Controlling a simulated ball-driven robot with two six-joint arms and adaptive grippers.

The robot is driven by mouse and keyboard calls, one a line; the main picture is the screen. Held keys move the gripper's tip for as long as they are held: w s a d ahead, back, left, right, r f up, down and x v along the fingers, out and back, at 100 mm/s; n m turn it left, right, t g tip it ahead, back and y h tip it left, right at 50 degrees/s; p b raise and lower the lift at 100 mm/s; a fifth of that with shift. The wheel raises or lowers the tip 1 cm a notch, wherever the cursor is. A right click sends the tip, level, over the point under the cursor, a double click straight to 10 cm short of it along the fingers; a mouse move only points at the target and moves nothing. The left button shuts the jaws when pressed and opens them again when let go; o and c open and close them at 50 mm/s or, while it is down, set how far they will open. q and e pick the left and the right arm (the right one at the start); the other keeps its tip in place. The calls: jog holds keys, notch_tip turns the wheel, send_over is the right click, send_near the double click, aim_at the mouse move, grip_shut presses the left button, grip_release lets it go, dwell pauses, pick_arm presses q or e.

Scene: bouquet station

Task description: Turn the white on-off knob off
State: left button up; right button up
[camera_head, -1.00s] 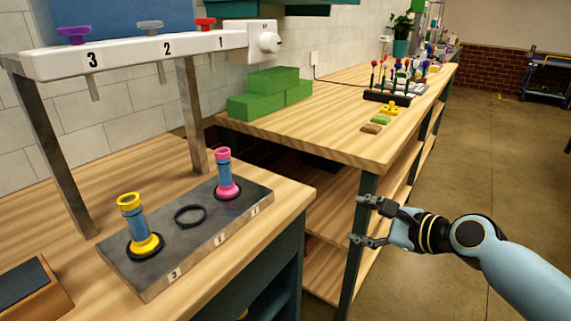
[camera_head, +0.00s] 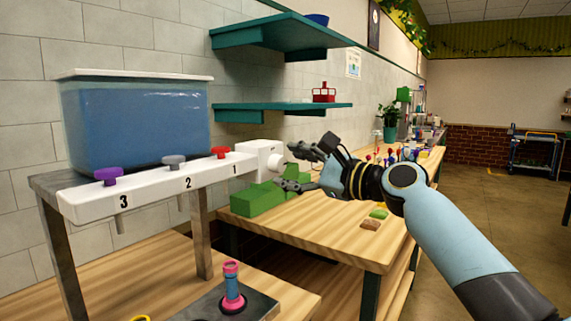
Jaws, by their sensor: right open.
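The white on-off knob (camera_head: 275,162) sticks out from the right side of a white box (camera_head: 254,149) at the right end of the white tap rail (camera_head: 150,193). My right gripper (camera_head: 288,166) is open, with its fingers pointing left toward the knob. The fingertips look very close to the knob; I cannot tell whether they touch it. The markings on the box are too small to read. My left gripper is not in view.
Purple, grey and red taps numbered 3, 2 and 1 line the rail below a blue water tank (camera_head: 138,122). Green blocks (camera_head: 262,197) lie on the wooden bench below my gripper. A teal shelf (camera_head: 285,111) hangs above.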

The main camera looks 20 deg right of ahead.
jog(key=shift+x, duration=1)
jog(key=shift+c, duration=0.4)
jog(key=c, duration=1.1)
jog(key=shift+o, duration=0.2)
